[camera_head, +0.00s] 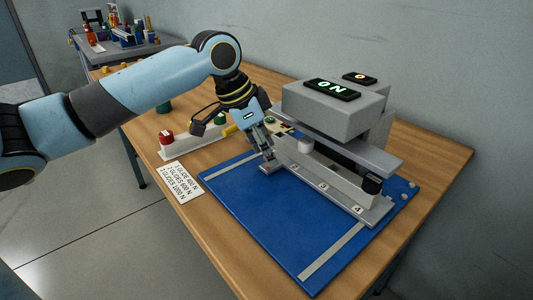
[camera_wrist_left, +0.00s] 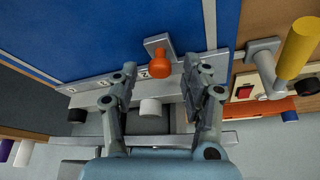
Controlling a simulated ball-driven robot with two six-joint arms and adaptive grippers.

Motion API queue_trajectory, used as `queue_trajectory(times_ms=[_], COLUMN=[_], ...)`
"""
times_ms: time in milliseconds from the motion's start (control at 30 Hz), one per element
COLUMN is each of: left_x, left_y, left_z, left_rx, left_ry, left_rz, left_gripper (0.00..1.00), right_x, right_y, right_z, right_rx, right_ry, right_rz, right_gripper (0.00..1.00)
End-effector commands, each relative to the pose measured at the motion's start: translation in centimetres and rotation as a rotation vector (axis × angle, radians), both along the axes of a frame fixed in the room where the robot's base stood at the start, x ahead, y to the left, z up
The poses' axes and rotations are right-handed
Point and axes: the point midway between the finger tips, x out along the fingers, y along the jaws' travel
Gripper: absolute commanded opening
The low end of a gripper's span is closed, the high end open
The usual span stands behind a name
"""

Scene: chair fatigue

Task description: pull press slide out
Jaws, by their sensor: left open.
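The grey press (camera_head: 330,108) stands on a blue mat (camera_head: 265,225), with a lit green "ON" display on its head. Its slide is a long light grey plate (camera_head: 318,182) with number labels along the front edge. In the left wrist view a small grey tab with an orange knob (camera_wrist_left: 160,62) sticks out from the plate over the blue mat. My left gripper (camera_head: 268,157) is at the plate's left end, pointing down. In the wrist view its open fingers (camera_wrist_left: 161,72) are on either side of the knob, with gaps visible. The head view hides the knob behind the fingers. My right gripper is not in view.
A yellow lever (camera_wrist_left: 298,48) and a red switch (camera_wrist_left: 244,92) lie close to the gripper's right in the wrist view. A button box with a red button (camera_head: 166,137) and a printed card (camera_head: 180,182) are left of the mat. The mat's front is clear.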

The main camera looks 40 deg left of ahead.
Motion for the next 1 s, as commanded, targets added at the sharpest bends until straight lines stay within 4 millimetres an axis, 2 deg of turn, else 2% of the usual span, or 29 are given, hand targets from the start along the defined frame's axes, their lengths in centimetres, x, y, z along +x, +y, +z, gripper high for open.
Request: queue_trajectory(times_ms=[100,367,700,1000], left_x=[0.19,0.22,0.21,0.20], left_y=[-0.15,-0.14,-0.13,-0.13], left_z=[-0.53,-0.54,-0.55,-0.54], left_rx=[0.000,0.001,0.000,0.000], left_ry=[0.000,0.000,0.000,0.000], left_rz=[-0.001,-0.002,-0.001,-0.001], left_gripper=[0.47,0.46,0.02,0.00], right_x=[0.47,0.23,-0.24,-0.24], right_y=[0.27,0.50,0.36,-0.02], right_z=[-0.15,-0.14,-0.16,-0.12], right_rx=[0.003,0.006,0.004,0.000], right_ry=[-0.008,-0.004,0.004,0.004], right_rz=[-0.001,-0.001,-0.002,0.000], right_gripper=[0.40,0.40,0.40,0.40])
